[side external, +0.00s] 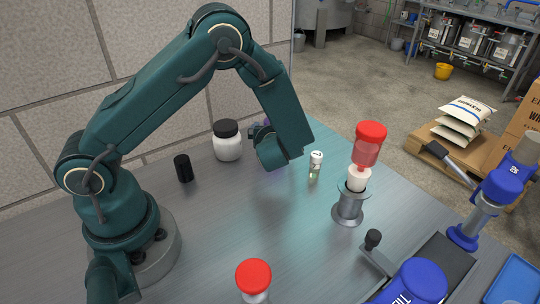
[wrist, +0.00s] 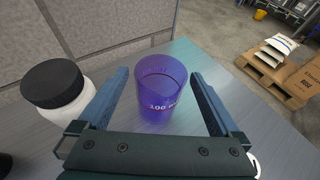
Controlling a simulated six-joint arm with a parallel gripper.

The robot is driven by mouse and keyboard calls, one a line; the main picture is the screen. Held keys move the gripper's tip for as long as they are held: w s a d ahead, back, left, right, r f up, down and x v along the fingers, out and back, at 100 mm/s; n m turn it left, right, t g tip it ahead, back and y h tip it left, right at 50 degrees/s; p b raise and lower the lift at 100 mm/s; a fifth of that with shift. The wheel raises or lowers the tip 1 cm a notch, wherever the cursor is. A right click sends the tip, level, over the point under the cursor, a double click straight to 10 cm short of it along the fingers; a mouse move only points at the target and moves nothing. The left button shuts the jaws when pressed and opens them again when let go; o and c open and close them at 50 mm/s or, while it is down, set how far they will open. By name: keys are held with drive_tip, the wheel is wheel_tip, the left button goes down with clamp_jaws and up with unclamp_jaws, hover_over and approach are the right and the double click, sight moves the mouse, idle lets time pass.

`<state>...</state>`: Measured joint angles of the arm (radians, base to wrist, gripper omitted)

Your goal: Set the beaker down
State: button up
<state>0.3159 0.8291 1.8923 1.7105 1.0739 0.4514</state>
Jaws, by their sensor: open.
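The beaker (wrist: 158,105) is a see-through purple cup with white "100" lettering. In the wrist view it is upright between the two fingers of my gripper (wrist: 160,74). The fingers are open, with a narrow gap on each side of the beaker. Its base appears to be on the grey bench (wrist: 258,135), but the gripper body partly hides the contact. In the side view my arm's end hides nearly all of the beaker, and only a trace of purple shows.
A white jar with a black lid (side external: 228,142) stands close to my gripper's left. A black cylinder (side external: 183,168) is farther left. A small vial (side external: 316,165) and a red-topped bottle on a metal stand (side external: 348,207) are to the right. Another red-capped container (side external: 253,277) is in front.

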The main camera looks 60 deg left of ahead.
drive_tip(key=v, duration=1)
drive_tip(key=s+a+r+n+g+h, duration=0.1)
drive_tip(key=s+n+g+h, duration=0.15)
drive_tip(key=s+n, duration=0.4)
drive_tip(key=s+a+r+n+g+h, duration=0.1)
drive_tip(key=s+r+n+g+h, duration=0.15)
drive_tip(key=s+n, duration=0.4)
drive_tip(key=s+d+r+n+t+h, duration=0.1)
drive_tip(key=d+n+h, duration=0.4)
drive_tip(key=n, duration=0.7)
wheel_tip(320, 180, up, 3)
drive_tip(key=shift+s+d+f+t+h, duration=0.15)
drive_tip(key=shift+d+t+h, duration=0.25)
drive_tip(key=shift+d+t, duration=0.55)
